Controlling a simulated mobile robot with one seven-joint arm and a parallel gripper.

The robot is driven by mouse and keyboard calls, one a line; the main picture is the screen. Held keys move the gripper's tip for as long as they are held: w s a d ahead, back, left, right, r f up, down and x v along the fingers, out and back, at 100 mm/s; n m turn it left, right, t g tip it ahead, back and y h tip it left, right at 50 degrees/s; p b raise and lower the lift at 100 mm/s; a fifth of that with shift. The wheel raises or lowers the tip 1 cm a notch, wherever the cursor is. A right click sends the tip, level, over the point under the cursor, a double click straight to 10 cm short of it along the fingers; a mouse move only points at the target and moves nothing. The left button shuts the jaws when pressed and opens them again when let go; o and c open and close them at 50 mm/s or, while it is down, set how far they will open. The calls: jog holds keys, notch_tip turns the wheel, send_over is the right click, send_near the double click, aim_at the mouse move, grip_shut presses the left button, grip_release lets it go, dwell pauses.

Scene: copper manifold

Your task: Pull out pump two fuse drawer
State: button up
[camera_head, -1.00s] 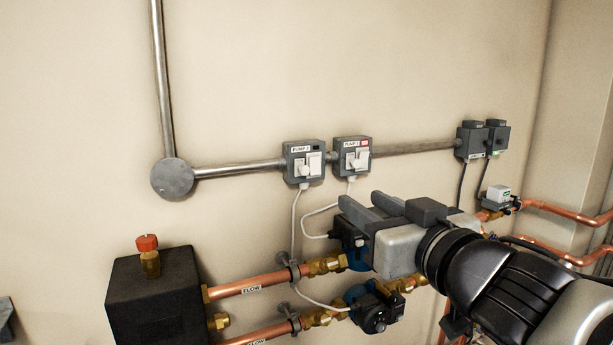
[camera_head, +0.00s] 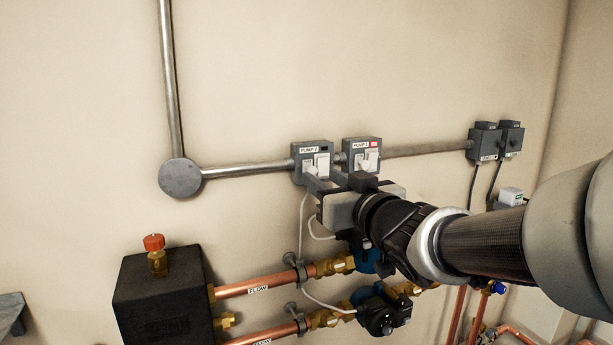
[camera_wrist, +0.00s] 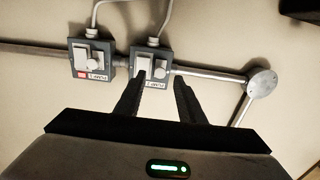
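The pump two switch box (camera_head: 312,149) is grey and fixed to the wall, labelled PUMP 2. Its front has a white rocker and a small white knob-like piece, which looks like the fuse drawer (camera_head: 308,167). In the wrist view, upside down, the box (camera_wrist: 136,51) shows with the drawer (camera_wrist: 158,73) between the finger lines. My gripper (camera_head: 320,177) is open and empty, its fingers pointing at the lower part of the box. In the wrist view my gripper (camera_wrist: 159,77) has one finger overlapping the rocker side. Whether the fingers touch the box I cannot tell.
The pump one box (camera_head: 361,149) with a red indicator is close on the right. White cables hang below both boxes. Copper pipes (camera_head: 248,288) and a blue pump (camera_head: 366,262) lie below. A metal conduit (camera_head: 245,169) runs left to a round junction (camera_head: 180,178).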

aim_at(313, 172)
jog(key=shift+x, duration=2)
grip_shut()
